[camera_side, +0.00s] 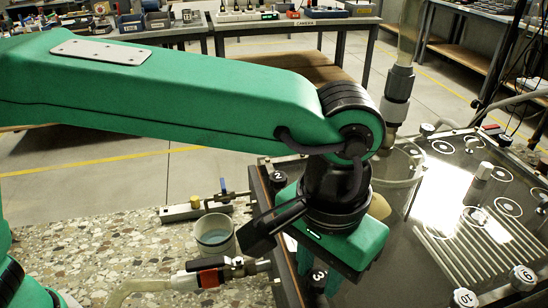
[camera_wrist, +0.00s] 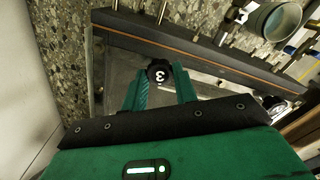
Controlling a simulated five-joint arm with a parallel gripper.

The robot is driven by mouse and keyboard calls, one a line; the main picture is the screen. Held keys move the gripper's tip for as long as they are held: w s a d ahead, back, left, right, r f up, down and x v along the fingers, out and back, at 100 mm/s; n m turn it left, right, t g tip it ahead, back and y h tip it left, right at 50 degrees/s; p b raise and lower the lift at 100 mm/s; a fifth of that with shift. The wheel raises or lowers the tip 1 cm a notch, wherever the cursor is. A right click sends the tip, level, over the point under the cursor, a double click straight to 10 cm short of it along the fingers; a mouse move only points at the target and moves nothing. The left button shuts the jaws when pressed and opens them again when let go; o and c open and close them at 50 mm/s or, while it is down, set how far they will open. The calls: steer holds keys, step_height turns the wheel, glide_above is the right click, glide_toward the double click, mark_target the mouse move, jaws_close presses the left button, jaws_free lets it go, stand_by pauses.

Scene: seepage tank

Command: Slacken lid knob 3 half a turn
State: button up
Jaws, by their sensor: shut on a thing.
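Lid knob 3 (camera_wrist: 159,72) is a black knob with a white 3 on its top, seen in the wrist view between my fingertips. My gripper (camera_wrist: 160,84) is shut on it, one green finger on each side. In the side view knob 3 (camera_side: 318,277) shows in part under my gripper's green body, at the tank's near left edge. The dark tank lid (camera_side: 470,165) lies to the right of my gripper.
Knob 2 (camera_side: 278,176) stands on the same edge behind my gripper. Knobs 10 (camera_side: 464,298) and 9 (camera_side: 523,277) are at the front right. A clear tube (camera_side: 408,50) rises behind my wrist.

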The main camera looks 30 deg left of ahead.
mark_target(318, 276)
steer(key=shift+r+n, duration=0.1)
steer(key=shift+n, duration=1.2)
steer(key=o, duration=1)
steer(key=shift+c, duration=0.2)
steer(key=shift+r, duration=3.85)
